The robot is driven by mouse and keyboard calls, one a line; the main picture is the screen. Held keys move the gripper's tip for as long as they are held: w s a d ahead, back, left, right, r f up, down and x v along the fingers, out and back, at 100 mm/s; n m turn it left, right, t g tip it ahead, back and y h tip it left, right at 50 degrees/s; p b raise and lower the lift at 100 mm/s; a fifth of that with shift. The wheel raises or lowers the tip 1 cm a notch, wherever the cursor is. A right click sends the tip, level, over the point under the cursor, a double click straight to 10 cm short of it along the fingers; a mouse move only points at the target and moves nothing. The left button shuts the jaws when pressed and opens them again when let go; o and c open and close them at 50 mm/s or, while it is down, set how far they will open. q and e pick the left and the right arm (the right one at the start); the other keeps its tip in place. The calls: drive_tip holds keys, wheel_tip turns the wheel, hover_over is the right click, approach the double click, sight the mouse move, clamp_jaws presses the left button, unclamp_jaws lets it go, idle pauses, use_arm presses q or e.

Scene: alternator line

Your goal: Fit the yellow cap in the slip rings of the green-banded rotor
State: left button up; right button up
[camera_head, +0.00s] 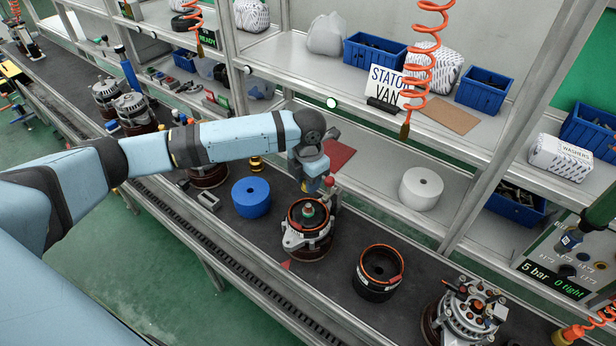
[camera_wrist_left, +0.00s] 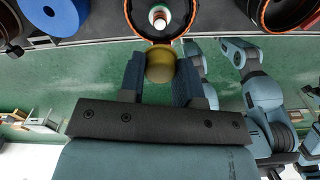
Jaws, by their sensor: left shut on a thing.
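My left gripper (camera_head: 318,178) reaches in from the left, above and just behind a housing (camera_head: 308,240) on the dark bench. In the left wrist view the same gripper (camera_wrist_left: 160,80) is shut on the round yellow cap (camera_wrist_left: 160,67). The rotor (camera_head: 308,212) stands upright in the housing, inside a copper-orange ring, with a small green mark near its shaft. Its pale shaft end (camera_wrist_left: 159,17) shows at the top of the wrist view, apart from the cap in the picture. The height gap between cap and shaft is unclear. The cap is hard to make out in the head view. My right gripper is not seen.
A blue roll (camera_head: 250,198) stands left of the housing. A black ring part (camera_head: 379,273) and another alternator unit (camera_head: 466,314) stand to its right. A white roll (camera_head: 421,188) sits behind. Shelf posts and hanging orange hoses are near the arm's far side.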

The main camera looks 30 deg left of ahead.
sight(308, 205)
use_arm(q)
drive_tip(key=shift+f+b, duration=1.05)
drive_tip(key=shift+f, duration=1.8)
drive_tip(key=shift+p, duration=1)
drive_tip(key=shift+f+b, duration=0.55)
drive_tip(key=shift+f, duration=1.05)
drive_tip(key=o, duration=1)
drive_tip(key=shift+c, duration=0.2)
wheel_tip(308, 205, up, 12)
drive_tip(key=shift+r+b, duration=0.25)
drive_tip(key=shift+b, duration=0.75)
drive_tip(key=shift+r, duration=0.7)
